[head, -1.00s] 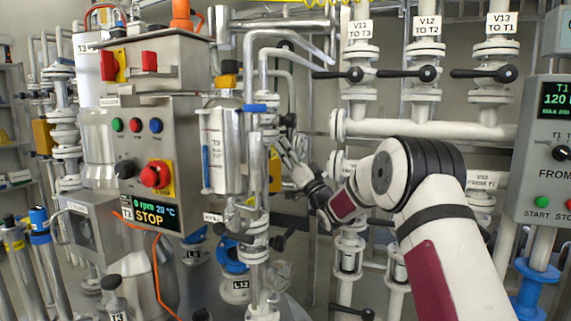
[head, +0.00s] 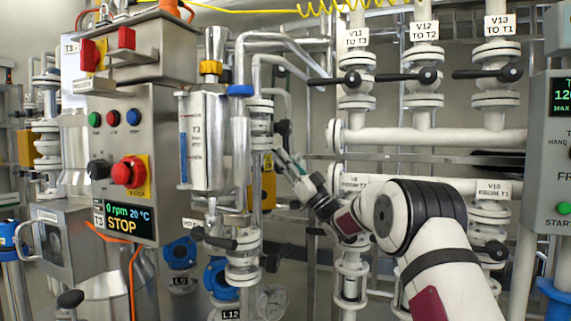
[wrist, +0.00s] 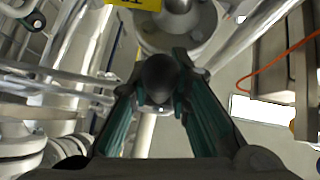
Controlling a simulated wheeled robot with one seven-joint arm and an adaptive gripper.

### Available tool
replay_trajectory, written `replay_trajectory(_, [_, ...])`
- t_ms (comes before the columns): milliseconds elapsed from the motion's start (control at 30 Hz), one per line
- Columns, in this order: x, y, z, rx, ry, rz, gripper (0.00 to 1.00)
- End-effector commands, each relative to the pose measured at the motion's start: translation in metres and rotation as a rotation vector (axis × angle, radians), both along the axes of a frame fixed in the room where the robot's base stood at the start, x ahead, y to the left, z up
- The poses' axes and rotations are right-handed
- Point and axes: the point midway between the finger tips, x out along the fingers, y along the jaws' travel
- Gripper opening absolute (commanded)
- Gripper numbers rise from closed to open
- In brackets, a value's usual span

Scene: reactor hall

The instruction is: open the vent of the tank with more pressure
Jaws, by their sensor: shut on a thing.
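My gripper (head: 282,160) reaches up and left, to the right of the vertical pipework beside the small T3 vessel (head: 205,148). In the wrist view, its two green-lined fingers (wrist: 160,98) are closed around a dark round knob (wrist: 160,72). A pale flanged fitting (wrist: 178,22) lies just beyond the knob. In the head view the knob in the grip is too small to tell. A black handle (head: 284,128) shows just above the fingertips. No pressure gauge is readable; one round gauge (head: 272,303) sits low by the pipes.
The T3 control box (head: 122,150) stands at left, its display reading 0 rpm, 20 °C, STOP. Black-levered valves V11 (head: 352,79), V12 (head: 428,76) and V13 (head: 511,74) line the upper right. A T1 panel (head: 552,150) is at the right edge. Pipes crowd the gripper.

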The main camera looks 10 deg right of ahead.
Motion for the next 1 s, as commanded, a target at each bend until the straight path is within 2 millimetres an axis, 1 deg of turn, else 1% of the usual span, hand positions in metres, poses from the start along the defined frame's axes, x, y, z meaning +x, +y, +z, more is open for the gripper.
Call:
replay_trajectory(33, [0.002,-0.003,-0.001,0.002,0.005,-0.008,0.00])
replay_trajectory(367, [0.002,-0.003,0.000,0.003,0.004,-0.007,0.00])
replay_trajectory(400, [0.002,-0.003,0.000,0.003,0.004,-0.007,0.27])
replay_trajectory(467, [0.001,-0.003,0.000,0.002,0.003,-0.006,0.39])
replay_trajectory(800, [0.000,-0.002,-0.001,0.001,0.000,-0.002,0.39])
replay_trajectory(867, [-0.002,-0.004,-0.003,0.001,0.000,-0.002,0.39])
replay_trajectory(1000, [-0.011,-0.013,-0.017,0.001,0.003,-0.003,0.39])
